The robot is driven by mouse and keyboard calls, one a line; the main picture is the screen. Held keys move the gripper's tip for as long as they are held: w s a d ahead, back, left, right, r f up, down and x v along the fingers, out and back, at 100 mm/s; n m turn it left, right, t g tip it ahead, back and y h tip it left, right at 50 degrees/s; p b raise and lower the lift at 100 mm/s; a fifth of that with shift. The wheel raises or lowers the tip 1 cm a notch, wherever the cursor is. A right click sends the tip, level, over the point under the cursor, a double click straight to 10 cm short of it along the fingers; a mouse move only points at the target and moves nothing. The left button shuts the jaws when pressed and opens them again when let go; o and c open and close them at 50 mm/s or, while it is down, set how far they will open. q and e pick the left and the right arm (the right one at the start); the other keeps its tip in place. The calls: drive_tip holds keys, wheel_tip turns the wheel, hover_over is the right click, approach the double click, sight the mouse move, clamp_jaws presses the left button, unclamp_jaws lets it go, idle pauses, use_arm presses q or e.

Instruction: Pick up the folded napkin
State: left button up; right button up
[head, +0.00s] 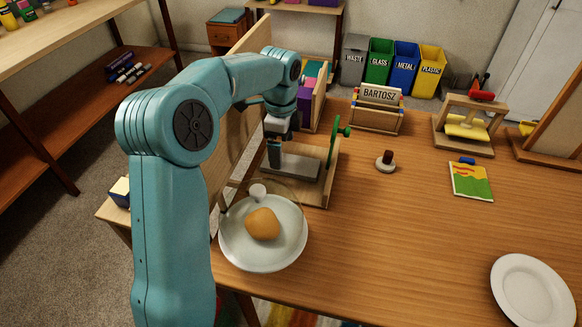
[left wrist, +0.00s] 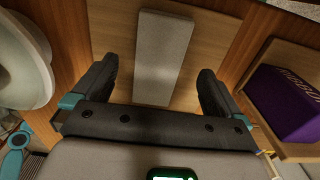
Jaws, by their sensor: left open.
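In the left wrist view my left gripper (left wrist: 156,80) is open, with one dark finger on each side of the oblong. Both fingers look apart from it; the height above it is unclear. My right gripper is not in view.
A white plate (head: 234,247) with an orange-brown bun (head: 263,224) stands close in front of the board. A wooden rack with a purple box (left wrist: 285,105) is close beside it. An empty plate (head: 532,290) lies front right. The middle of the table is mostly clear.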

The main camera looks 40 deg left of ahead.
sight(291, 166)
use_arm(q)
wheel_tip(291, 166, down, 4)
drive_tip(key=shift+a+f+b, duration=0.1)
drive_tip(key=shift+f+b, duration=0.1)
drive_tip(key=shift+b, duration=0.25)
drive_tip(key=shift+s, duration=0.1)
drive_tip(key=c, duration=1.1)
drive_tip(key=shift+r, duration=0.1)
